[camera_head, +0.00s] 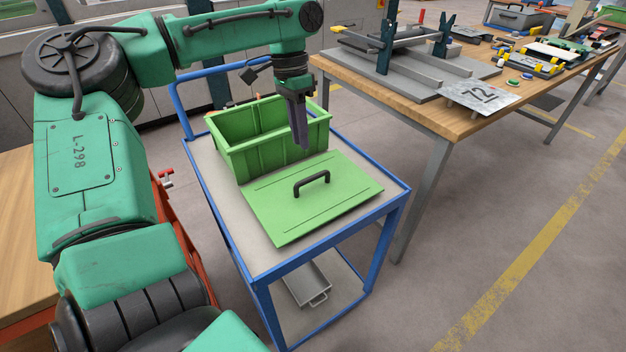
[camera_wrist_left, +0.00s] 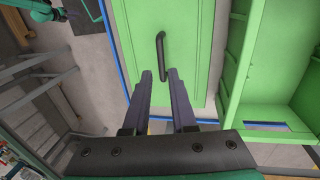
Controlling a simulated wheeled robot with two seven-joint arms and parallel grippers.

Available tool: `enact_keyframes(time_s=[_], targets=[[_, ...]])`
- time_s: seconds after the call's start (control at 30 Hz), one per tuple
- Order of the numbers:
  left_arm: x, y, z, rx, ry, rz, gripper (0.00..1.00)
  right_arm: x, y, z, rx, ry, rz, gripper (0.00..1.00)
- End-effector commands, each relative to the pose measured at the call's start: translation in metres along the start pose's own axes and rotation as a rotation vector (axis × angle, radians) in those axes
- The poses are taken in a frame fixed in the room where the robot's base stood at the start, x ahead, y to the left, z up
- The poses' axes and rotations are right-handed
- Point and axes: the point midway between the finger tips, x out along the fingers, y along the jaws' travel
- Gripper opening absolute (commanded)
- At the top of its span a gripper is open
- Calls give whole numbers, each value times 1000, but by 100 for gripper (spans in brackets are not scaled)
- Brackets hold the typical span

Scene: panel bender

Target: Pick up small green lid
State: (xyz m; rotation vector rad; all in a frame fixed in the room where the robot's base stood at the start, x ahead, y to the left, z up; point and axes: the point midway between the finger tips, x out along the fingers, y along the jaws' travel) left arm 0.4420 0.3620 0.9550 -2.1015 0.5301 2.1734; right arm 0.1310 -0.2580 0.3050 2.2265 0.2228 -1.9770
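The green lid (camera_head: 272,210) lies flat on the blue-framed cart, in front of the open green box. Its black handle (camera_head: 311,183) stands up from its middle. My left gripper (camera_head: 302,144) hangs pointing down above the box's front right side, behind the handle and apart from it. In the left wrist view the lid (camera_wrist_left: 190,30) and its handle (camera_wrist_left: 161,60) lie beyond my left gripper (camera_wrist_left: 158,76). Its two fingers are spread with a gap between them and nothing in it.
The open green box (camera_head: 235,155) stands on the cart (camera_head: 222,192) right behind the lid. A wooden workbench (camera_head: 436,116) with fixtures and a metal plate marked 12 (camera_head: 481,95) stands to the right. A grey tray (camera_head: 308,284) sits on the cart's lower shelf.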

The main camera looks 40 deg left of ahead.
Motion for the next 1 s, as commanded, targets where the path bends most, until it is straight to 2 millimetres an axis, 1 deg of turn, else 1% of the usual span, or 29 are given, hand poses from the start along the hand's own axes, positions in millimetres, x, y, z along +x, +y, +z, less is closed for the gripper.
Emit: enact_keyframes(time_s=[0.03,0.1,0.2,0.27,0.37,0.5,0.6,0.67,0.83,0.9,1.0], targets=[[17,-1,1,-1,-3,2,25,4,1,11,1,-17,2,50],[36,-1,1,-1,-3,3,25,6,2,26,3,-39,3,50],[57,-1,0,-3,-1,3,25,8,2,36,2,-57,3,50],[65,-1,0,-4,1,1,25,9,2,36,2,-55,3,50],[77,-1,-1,-4,0,1,25,10,3,28,2,-43,5,50],[104,-2,-4,-4,-1,1,25,13,2,15,1,-20,4,50],[119,-2,-4,-2,0,-1,25,14,0,14,1,-19,0,50],[122,-2,-4,-2,3,-2,25,14,-3,14,1,-18,-3,50],[121,-2,-5,-2,4,-2,25,14,-7,14,1,-19,-9,50],[121,-2,-5,-2,4,-2,0,14,-7,15,1,-21,-9,50],[121,-2,-5,-2,4,-2,0,14,-7,17,1,-24,-9,50]])
